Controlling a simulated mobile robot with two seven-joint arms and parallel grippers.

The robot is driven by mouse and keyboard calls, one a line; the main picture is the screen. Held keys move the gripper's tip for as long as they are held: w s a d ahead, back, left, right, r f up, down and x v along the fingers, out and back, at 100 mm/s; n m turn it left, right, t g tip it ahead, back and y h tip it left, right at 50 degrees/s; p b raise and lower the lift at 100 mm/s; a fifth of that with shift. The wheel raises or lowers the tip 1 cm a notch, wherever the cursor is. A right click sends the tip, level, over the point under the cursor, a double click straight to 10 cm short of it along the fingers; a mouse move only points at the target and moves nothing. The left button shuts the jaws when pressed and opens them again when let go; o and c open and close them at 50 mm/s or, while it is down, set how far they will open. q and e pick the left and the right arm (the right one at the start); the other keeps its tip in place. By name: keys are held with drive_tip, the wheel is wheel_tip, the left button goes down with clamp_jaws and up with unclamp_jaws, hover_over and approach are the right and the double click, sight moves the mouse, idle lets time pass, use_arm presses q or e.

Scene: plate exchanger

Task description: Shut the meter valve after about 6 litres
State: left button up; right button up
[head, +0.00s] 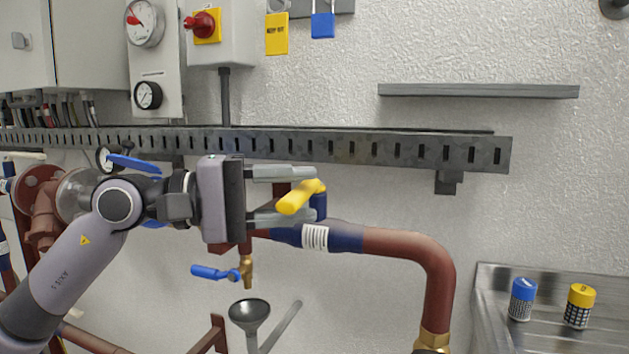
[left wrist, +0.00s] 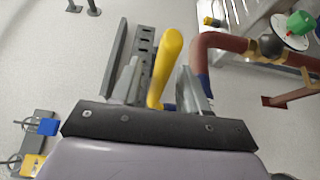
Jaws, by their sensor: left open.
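A yellow valve lever (head: 300,197) sits on a blue stem above a red-brown pipe with a blue section and a white striped label (head: 315,237). I take it for the meter valve, though no name shows. My left gripper (head: 316,193) is open, with one finger above the lever and one below it in the head view. In the left wrist view the yellow lever (left wrist: 167,62) stands between the two fingers (left wrist: 160,80). I cannot tell whether either finger touches it. No litre reading is legible. My right gripper is in neither view.
A blue-handled tap (head: 215,272) hangs over a dark funnel (head: 250,312) below the gripper. A slotted metal rail (head: 370,148) runs behind and above it. A metal tray (head: 545,276) with blue-capped (head: 523,299) and yellow-capped (head: 579,306) containers stands at right.

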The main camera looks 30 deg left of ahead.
use_arm(q)
drive_tip(key=shift+p+x, duration=0.65)
drive_tip(key=shift+x, duration=0.75)
clamp_jaws()
